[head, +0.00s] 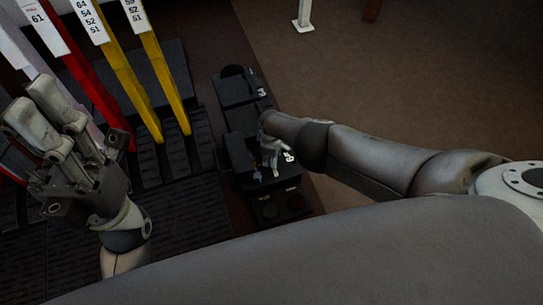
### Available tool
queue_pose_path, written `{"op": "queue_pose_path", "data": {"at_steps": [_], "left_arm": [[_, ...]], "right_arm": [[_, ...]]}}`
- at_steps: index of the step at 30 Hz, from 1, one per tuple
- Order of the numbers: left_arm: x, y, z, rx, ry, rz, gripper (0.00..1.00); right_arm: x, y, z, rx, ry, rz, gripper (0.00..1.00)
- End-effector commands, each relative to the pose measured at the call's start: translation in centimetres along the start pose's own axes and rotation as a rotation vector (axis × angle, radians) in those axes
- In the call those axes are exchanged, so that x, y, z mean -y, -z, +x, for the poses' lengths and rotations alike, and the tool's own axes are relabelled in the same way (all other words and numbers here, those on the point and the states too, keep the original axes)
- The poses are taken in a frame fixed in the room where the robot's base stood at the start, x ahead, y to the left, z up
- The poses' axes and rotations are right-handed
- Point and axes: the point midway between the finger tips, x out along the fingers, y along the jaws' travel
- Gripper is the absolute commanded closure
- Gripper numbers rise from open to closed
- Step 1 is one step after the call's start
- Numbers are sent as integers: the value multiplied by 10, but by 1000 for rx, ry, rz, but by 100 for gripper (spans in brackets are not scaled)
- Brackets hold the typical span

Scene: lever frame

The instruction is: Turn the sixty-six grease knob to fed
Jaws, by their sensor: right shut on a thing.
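A black control box (234,90) runs down the middle of the head view with small white number plates. The plate (289,157) beside my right gripper is too small to read surely. My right gripper (268,158) reaches in from the right and is shut on a small knob on this box. The gripper and wrist hide most of the knob, so its setting does not show. My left gripper (32,105) is at the left, above the dark ribbed floor plates, away from the box. Its two fingers point up and left; their gap is unclear.
A red lever (88,88) and two yellow levers (127,80) with white number plates stand at the upper left, near my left gripper. Pale levers stand beside them. Brown floor (420,90) lies open at the right, with a white post foot (302,24) at the top.

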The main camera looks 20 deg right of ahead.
Motion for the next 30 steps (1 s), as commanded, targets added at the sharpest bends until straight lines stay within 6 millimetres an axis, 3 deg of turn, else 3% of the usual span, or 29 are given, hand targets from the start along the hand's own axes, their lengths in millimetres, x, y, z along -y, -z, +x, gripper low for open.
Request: {"op": "queue_pose_path", "data": {"at_steps": [12, 28, 29, 30], "left_arm": [[0, 0, 0, 0, 0, 0, 60], [0, 0, 1, -2, -1, 1, 60], [0, 0, 1, -3, -1, 1, 60], [0, 0, 1, -3, -1, 1, 60]], "right_arm": [[-1, 0, 0, 0, -1, 172, 88], [-1, 0, 0, 0, -1, 194, 88], [-1, 0, 0, 0, -1, 194, 60], [-1, 0, 0, 0, -1, 194, 55]]}}
